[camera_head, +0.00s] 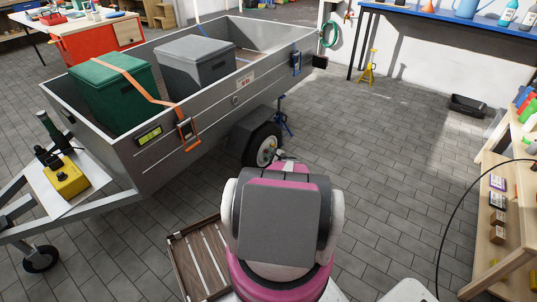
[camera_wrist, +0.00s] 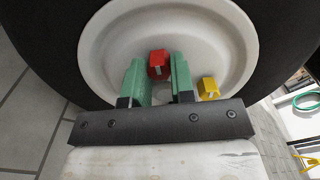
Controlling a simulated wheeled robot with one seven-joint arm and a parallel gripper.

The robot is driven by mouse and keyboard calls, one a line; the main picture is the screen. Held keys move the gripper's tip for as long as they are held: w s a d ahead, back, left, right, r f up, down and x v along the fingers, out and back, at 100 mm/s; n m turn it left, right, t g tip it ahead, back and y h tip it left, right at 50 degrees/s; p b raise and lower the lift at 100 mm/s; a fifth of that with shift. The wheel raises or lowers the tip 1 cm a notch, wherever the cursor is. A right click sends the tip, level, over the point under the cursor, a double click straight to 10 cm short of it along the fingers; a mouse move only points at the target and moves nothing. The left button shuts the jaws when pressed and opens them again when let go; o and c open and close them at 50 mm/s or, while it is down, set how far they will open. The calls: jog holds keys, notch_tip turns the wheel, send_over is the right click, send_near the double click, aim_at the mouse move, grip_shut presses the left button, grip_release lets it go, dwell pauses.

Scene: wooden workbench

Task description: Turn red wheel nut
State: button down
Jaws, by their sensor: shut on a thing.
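The red wheel nut (camera_wrist: 158,62) sits in the white wheel rim (camera_wrist: 104,40) in the wrist view. My gripper (camera_wrist: 158,76) has its two green fingers on either side of the nut and is shut on it. A yellow nut (camera_wrist: 208,88) sits on the rim to the right, apart from the fingers. In the head view the trailer wheel (camera_head: 264,146) stands under the side of the trailer, with the end of my arm close to it. The red nut is not visible there.
The grey trailer (camera_head: 205,122) carries a green box (camera_head: 113,92) and a grey box (camera_head: 195,62). A slatted wooden crate (camera_head: 200,262) lies on the floor left of my arm. A shelf (camera_head: 487,220) stands at the right. The tiled floor between is clear.

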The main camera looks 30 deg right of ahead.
dwell(0.5)
jog(key=c, duration=1)
grip_release()
jog(key=shift+o, duration=0.2)
jog(key=shift+s, duration=0.1)
jog(key=v, duration=1)
jog(key=shift+s+d, duration=0.2)
jog(key=shift+s, duration=0.15)
